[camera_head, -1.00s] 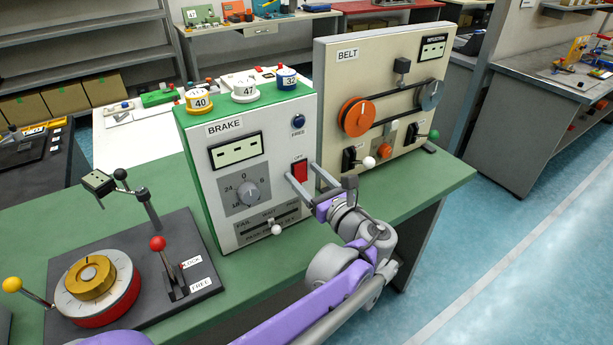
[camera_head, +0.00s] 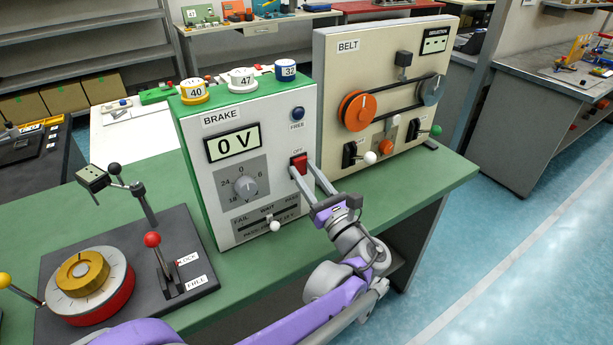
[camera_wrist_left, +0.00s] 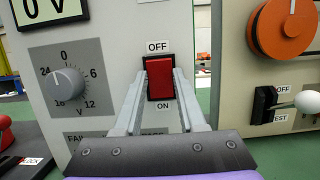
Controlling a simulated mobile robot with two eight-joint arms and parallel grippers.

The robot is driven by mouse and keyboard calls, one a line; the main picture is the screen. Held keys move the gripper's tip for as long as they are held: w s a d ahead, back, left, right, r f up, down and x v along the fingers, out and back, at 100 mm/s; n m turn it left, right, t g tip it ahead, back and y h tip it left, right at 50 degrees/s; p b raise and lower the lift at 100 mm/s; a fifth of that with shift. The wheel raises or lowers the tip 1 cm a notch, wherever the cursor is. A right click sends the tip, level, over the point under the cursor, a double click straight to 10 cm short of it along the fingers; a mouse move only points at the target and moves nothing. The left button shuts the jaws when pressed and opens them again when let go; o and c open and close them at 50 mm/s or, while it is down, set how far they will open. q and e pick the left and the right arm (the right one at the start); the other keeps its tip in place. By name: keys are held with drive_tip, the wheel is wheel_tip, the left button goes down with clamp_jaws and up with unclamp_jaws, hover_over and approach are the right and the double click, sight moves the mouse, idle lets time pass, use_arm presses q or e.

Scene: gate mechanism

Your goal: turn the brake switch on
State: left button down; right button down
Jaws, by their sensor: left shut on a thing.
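The brake panel (camera_head: 220,218) is a cream box with a green top on the green bench. Its red rocker switch (camera_head: 299,163) sits on the right of the front face. In the left wrist view the switch (camera_wrist_left: 161,78) has OFF above it and ON below it. My left gripper (camera_head: 301,168) is shut on the switch, with one finger on each side of its lower part. The panel's display (camera_head: 234,143) is lit and reads 0 V. The right gripper is not in view.
The belt panel (camera_head: 335,101) stands close on the right. The panel's dial (camera_head: 246,187) is left of the switch. A dark base with a yellow-and-red wheel (camera_head: 84,283) and a red-knobbed lever (camera_head: 152,240) lies at left.

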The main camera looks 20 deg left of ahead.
use_arm(q)
drive_tip(key=shift+c, duration=2.4)
unclamp_jaws()
drive_tip(key=v, duration=1.1)
drive_tip(key=shift+w+a, duration=0.1)
